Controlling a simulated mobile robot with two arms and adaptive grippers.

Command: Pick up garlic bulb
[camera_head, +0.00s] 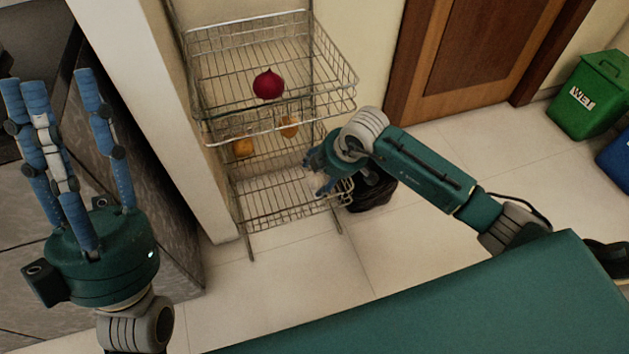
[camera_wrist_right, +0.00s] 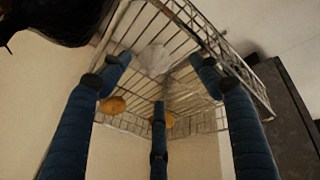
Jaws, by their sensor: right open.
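A whitish round object, apparently the garlic bulb (camera_wrist_right: 153,60), rests in a wire basket in the right wrist view, ahead of my fingers. My right gripper (camera_wrist_right: 160,76) is open and empty, its three blue fingers spread with the bulb between and beyond the tips. In the head view my right gripper (camera_head: 318,168) is at the right front side of the lowest basket (camera_head: 270,212); I cannot make out the bulb there. My left gripper (camera_head: 48,85) points up at the left, fingers apart, empty and away from the rack.
A red onion (camera_head: 268,85) lies in the top basket. Two orange-brown items (camera_head: 243,147) (camera_head: 289,127) sit below it. A black bag (camera_head: 373,192) stands right of the rack. A wall edge (camera_head: 150,110) borders the left; the floor in front is clear.

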